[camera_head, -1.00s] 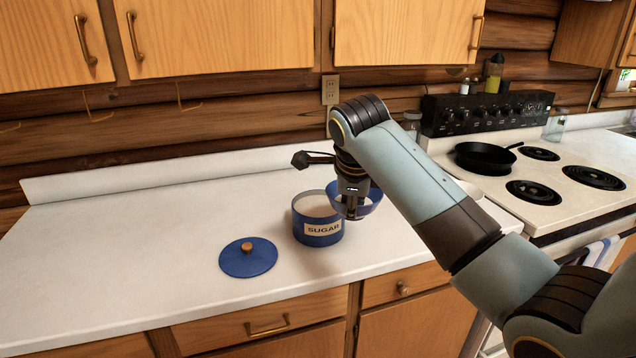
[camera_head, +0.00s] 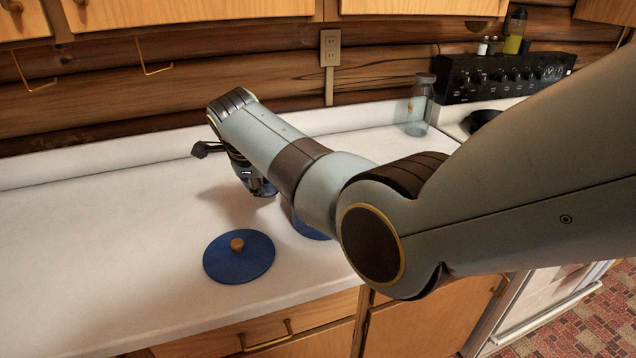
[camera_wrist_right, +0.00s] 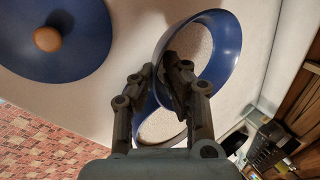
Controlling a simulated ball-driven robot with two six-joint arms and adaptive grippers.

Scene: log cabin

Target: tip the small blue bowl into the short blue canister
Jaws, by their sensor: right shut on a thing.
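My right gripper (camera_head: 256,186) is shut on the small blue bowl (camera_head: 268,191), whose blue wall and pale grainy inside show in the right wrist view (camera_wrist_right: 230,55). I cannot tell how far the bowl tilts. The short blue canister (camera_head: 306,228) stands on the counter, mostly hidden behind my right arm. In the wrist view its open mouth with a pale inside (camera_wrist_right: 160,126) shows partly behind the fingers. The bowl is left of the canister and apart from it in the head view. My left gripper is not in view.
A glass jar (camera_head: 419,105) stands near the stove (camera_head: 500,75). The counter's left part is clear.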

